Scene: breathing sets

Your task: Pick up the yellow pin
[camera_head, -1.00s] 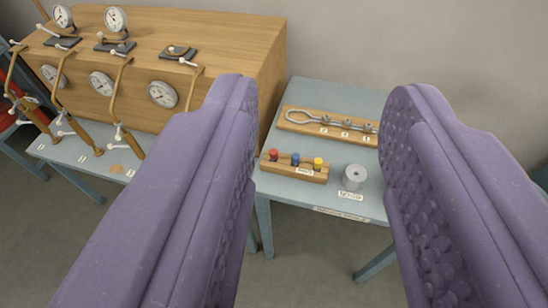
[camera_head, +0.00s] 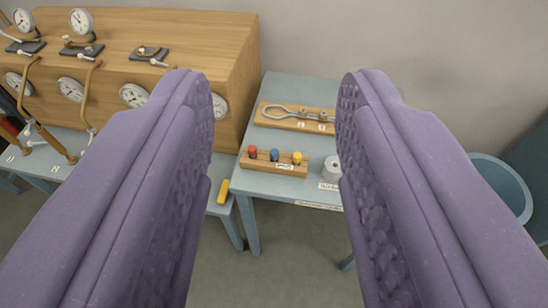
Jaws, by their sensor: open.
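The yellow pin (camera_head: 297,157) stands at the right end of a small wooden rack (camera_head: 262,165) on a blue-grey table. A blue pin (camera_head: 275,155) and a red pin (camera_head: 252,152) stand to its left in the same rack. My gripper (camera_head: 265,85) is open and empty. Its two purple padded fingers frame the rack, which lies beyond them and shows in the gap. Nothing touches the yellow pin.
A grey metal cylinder (camera_head: 332,168) stands right of the rack, partly behind the right finger. A wooden board with a metal loop tool (camera_head: 280,112) lies behind. A wooden gauge cabinet (camera_head: 190,45) is at left, a blue tub (camera_head: 500,185) at right.

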